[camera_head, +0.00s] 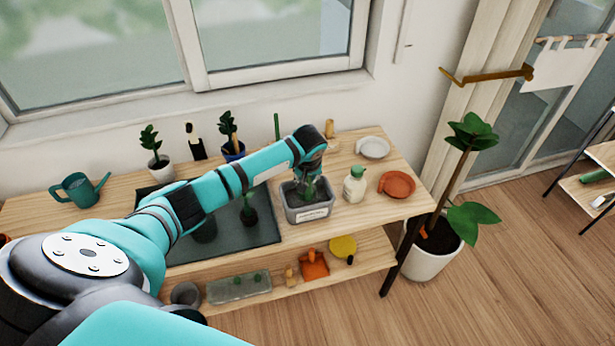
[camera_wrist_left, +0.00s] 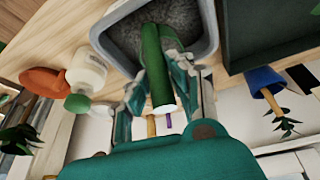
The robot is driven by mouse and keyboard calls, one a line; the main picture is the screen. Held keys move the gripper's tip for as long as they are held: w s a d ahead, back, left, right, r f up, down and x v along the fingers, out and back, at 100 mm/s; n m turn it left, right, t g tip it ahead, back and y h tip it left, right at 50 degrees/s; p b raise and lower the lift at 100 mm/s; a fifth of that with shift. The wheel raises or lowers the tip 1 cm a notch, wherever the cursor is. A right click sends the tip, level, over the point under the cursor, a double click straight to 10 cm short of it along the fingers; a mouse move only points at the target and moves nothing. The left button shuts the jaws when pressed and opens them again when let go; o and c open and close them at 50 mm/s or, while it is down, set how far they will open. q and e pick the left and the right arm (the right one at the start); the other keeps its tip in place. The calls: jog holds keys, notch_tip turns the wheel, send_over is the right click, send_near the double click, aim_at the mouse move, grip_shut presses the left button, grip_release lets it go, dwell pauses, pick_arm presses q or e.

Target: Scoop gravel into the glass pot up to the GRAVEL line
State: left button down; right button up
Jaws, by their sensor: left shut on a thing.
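My left gripper (camera_head: 308,182) is over the grey tub (camera_head: 309,214), which has a white label on its front. In the left wrist view the tub (camera_wrist_left: 108,42) holds grey gravel (camera_wrist_left: 150,22). My left gripper (camera_wrist_left: 160,62) is shut on a green cylindrical handle (camera_wrist_left: 156,82), whose far end points into the tub. The tool's working end is hidden. A dark, rounded vessel (camera_head: 204,231) on the dark mat (camera_head: 262,232) is partly behind my arm; I cannot tell whether it is the glass pot. No GRAVEL line is readable. My right gripper is not in view.
A small dark plant (camera_head: 249,212) is on the mat. A watering can (camera_head: 80,189) is at the left. Potted plants line the back by the window. A lower shelf holds trays.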

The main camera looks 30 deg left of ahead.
pick_arm(q)
notch_tip(320, 180, up, 6)
jog(key=p, duration=0.5)
jog(key=shift+r+p, duration=0.35)
jog(key=shift+r, duration=0.7)
